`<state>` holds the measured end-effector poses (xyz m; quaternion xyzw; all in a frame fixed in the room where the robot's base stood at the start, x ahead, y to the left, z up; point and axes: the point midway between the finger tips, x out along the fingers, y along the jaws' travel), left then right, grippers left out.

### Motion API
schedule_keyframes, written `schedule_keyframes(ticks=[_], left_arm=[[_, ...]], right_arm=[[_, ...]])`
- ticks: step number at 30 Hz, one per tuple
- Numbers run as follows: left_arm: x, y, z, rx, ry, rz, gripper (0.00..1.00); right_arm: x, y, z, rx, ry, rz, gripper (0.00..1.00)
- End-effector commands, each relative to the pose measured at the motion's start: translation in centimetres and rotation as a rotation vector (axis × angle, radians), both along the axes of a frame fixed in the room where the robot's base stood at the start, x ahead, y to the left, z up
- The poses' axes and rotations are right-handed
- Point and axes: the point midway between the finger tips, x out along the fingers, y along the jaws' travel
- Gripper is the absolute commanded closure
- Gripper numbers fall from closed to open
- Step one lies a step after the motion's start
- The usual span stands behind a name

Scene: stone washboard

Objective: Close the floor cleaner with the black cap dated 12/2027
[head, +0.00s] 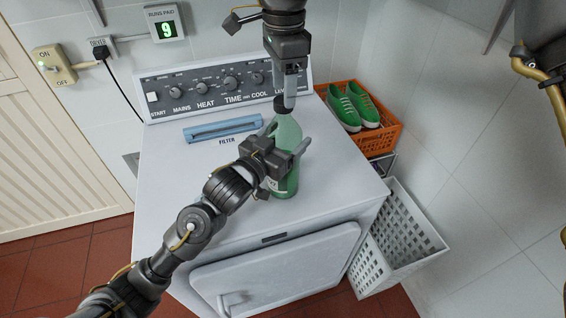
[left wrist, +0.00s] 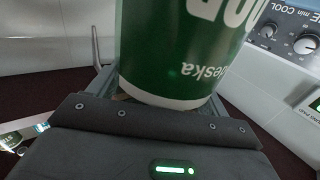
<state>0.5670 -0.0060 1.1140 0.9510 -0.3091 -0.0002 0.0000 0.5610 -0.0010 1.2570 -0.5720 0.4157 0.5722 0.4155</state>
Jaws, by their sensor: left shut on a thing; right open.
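The floor cleaner is a green bottle (head: 289,181) standing upright on top of the white dryer. My left gripper (head: 285,150) is shut on its body from the left. In the left wrist view the green bottle (left wrist: 185,50) fills the middle, with white lettering on its side. I cannot tell whether the cap is seated on the neck. No date on it is readable.
The dryer top (head: 180,170) is clear on the left, apart from a blue filter handle (head: 222,128) near the control panel (head: 225,88). An orange crate (head: 381,138) with green shoes (head: 352,107) and a white basket (head: 400,240) stand to the right.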

Motion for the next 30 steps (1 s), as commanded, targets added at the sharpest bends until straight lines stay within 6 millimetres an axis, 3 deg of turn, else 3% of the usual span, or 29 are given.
schedule_keyframes(ticks=[7, 18, 28, 30], left_arm=[[0.0, 0.0, -0.1, 0.001, 0.000, 0.000, 0.86], [0.0, 0.0, -0.1, 0.001, 0.000, 0.000, 0.86], [0.0, 0.0, -0.1, 0.001, 0.001, 0.000, 0.86], [0.0, 0.0, 0.0, 0.000, 0.000, 0.000, 0.86]], right_arm=[[0.0, 0.0, -2.3, 0.000, 0.001, 0.000, 0.45], [0.0, 0.0, -2.6, 0.000, 0.000, 0.000, 0.46], [0.0, 0.0, -2.6, 0.000, 0.000, 0.000, 0.89], [0.0, 0.0, -2.6, 0.000, 0.000, -0.001, 0.92]])
